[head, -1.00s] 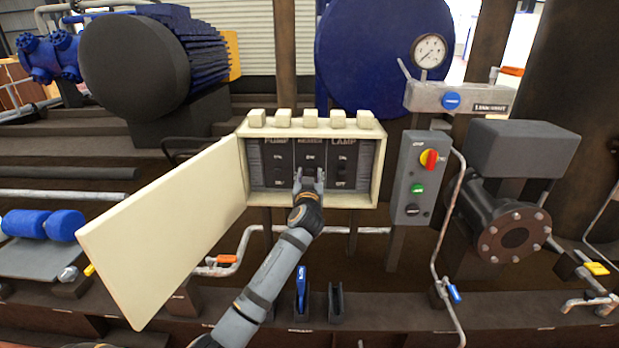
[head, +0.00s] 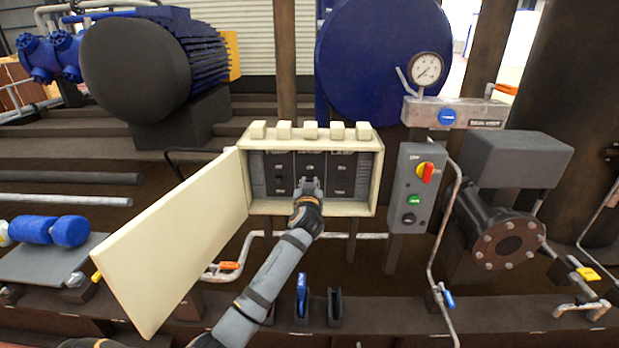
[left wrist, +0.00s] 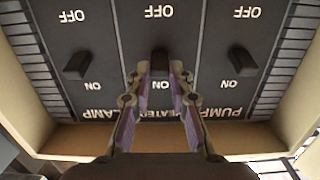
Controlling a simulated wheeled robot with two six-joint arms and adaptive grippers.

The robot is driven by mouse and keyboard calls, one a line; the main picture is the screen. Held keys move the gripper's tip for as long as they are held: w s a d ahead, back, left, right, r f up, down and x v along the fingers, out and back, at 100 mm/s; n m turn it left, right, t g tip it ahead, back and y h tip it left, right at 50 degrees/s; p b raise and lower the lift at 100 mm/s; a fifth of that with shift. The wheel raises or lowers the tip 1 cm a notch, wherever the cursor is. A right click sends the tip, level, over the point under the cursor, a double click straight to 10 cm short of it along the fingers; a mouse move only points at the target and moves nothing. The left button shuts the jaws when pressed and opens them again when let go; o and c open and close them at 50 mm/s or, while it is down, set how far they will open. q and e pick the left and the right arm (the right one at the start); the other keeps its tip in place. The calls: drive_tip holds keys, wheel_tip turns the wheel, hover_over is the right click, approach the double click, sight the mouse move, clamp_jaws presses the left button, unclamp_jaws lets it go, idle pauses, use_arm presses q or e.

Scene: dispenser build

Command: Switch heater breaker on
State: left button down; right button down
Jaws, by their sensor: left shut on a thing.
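The open cream breaker box (head: 345,207) holds a dark panel with PUMP, HEATER and LAMP columns. My left gripper (head: 310,181) reaches into the middle, HEATER column. In the left wrist view, which shows the labels upside down, my left gripper (left wrist: 160,72) is shut on the black heater breaker lever (left wrist: 160,58). The fingers hide part of the lever, so its exact position is hard to tell. The lamp lever (left wrist: 76,66) and pump lever (left wrist: 243,61) stand free on either side. My right gripper is not in view.
The box's door (head: 170,248) hangs open to the left. A grey control box (head: 404,232) with a red-yellow knob stands close on the right. The box's side wall (left wrist: 25,118) and lower-edge wall in the wrist view (left wrist: 75,143) lie close around my fingers.

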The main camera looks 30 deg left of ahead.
use_arm(q)
drive_tip(key=c, duration=1.2)
unclamp_jaws()
drive_tip(key=v, duration=1.2)
